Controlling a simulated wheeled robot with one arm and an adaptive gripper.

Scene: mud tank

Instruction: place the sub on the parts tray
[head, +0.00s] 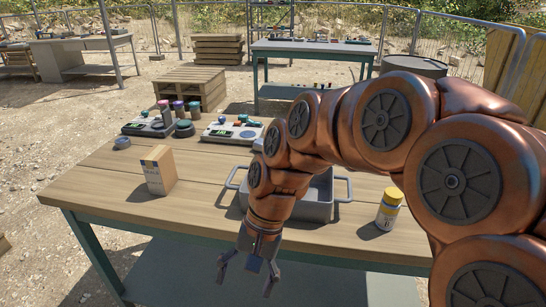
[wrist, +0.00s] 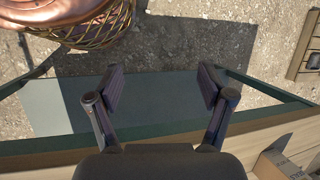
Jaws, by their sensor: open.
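My gripper (head: 247,275) is open and empty, hanging in front of the near edge of the wooden table, over its lower shelf. In the wrist view its two fingers (wrist: 162,80) are apart with nothing between them. A grey tray with looped handles (head: 318,213), which looks like the parts tray, stands on the table behind my wrist. My arm hides much of its inside, so I cannot tell what lies in it. I cannot pick out the sub in either view.
A small carton (head: 158,171) stands on the table's left part, and a yellow-capped bottle (head: 388,209) to the right of the tray. Instruments (head: 232,131) and several small jars line the back. Behind stand a pallet stack (head: 188,88) and another table (head: 312,50).

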